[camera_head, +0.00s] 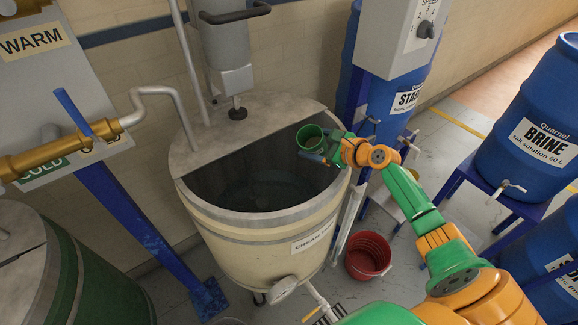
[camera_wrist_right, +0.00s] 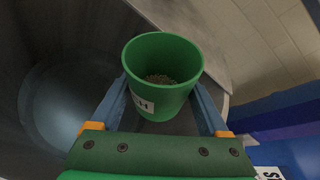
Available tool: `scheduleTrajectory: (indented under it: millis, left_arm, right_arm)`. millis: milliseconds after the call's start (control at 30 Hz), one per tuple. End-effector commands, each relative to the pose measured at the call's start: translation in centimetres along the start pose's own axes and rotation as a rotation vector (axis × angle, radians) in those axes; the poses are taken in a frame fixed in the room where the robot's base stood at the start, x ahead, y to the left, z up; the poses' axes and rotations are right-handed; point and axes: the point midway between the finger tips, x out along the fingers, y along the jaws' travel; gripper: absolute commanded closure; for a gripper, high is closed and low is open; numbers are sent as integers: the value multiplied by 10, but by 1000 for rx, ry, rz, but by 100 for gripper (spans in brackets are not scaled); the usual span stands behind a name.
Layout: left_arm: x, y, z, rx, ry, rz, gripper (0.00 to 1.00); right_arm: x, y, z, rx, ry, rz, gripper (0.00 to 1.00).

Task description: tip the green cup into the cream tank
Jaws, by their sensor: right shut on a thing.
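The green cup (camera_head: 310,137) is in my right gripper (camera_head: 322,152), over the right part of the open mouth of the cream tank (camera_head: 262,235). In the right wrist view the green cup (camera_wrist_right: 160,85) sits between the two fingers of the right gripper (camera_wrist_right: 166,95), which are shut on it. The cup looks roughly upright, with brown grainy contents in its bottom and a partly hidden white label. The tank has a half lid at the back, and its inside is dark. My left gripper is not in view.
A mixer (camera_head: 225,50) hangs above the tank's lid. A brass pipe (camera_head: 60,150) with a spout is at left, beside a green tank (camera_head: 75,275). A red bucket (camera_head: 368,256) stands on the floor right of the cream tank. Blue barrels (camera_head: 535,125) stand at right.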

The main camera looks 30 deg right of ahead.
Motion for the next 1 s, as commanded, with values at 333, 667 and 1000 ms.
scheduleTrajectory:
  millis: [333, 667, 1000]
  left_arm:
    - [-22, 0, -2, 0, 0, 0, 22]
    - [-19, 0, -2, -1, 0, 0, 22]
    - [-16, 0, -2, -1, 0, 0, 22]
  right_arm:
    - [-4, 7, 12, -156, 27, -62, 78]
    - [-3, 11, 9, -306, 50, -124, 78]
    - [-6, 8, 16, -461, 73, -186, 78]
